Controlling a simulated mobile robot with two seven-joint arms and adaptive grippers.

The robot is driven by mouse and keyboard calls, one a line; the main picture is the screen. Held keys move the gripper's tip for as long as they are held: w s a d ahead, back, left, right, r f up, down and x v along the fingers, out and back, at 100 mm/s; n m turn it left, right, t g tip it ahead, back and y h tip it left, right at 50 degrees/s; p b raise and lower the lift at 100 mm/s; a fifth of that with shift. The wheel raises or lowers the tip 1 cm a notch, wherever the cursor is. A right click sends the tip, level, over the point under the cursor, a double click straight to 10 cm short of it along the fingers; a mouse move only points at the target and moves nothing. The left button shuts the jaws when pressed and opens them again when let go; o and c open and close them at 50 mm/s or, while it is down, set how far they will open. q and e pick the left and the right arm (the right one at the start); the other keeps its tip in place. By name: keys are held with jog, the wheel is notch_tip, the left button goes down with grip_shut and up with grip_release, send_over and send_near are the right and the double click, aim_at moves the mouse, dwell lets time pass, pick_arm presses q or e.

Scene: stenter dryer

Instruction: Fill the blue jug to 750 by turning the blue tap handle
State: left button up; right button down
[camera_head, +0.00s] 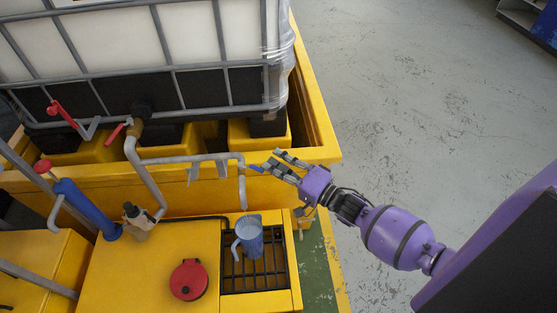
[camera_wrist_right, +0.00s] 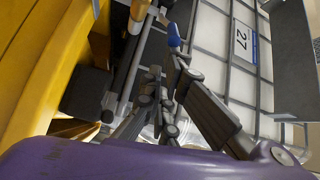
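The blue jug (camera_head: 250,238) stands upright on a dark grate below the end of a grey pipe. Its handle points left. The blue tap handle (camera_head: 256,168) sticks out to the right of the pipe; it also shows as a blue tip in the right wrist view (camera_wrist_right: 174,35). My right gripper (camera_head: 273,162) is just right of the tap handle, fingers pointing at it, with a gap between them. In the right wrist view, the fingertips (camera_wrist_right: 167,72) are close to the handle; contact cannot be told. The jug's water level and scale cannot be read. My left gripper is out of view.
A yellow cabinet top with a red lid (camera_head: 189,280) lies left of the grate (camera_head: 271,278). A caged white tank (camera_head: 120,45) stands behind in a yellow tray. Red-handled valves (camera_head: 62,113) are on the left. The grey floor (camera_head: 400,110) at right is clear.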

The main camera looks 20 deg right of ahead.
jog(key=v, duration=1.2)
dwell(0.9)
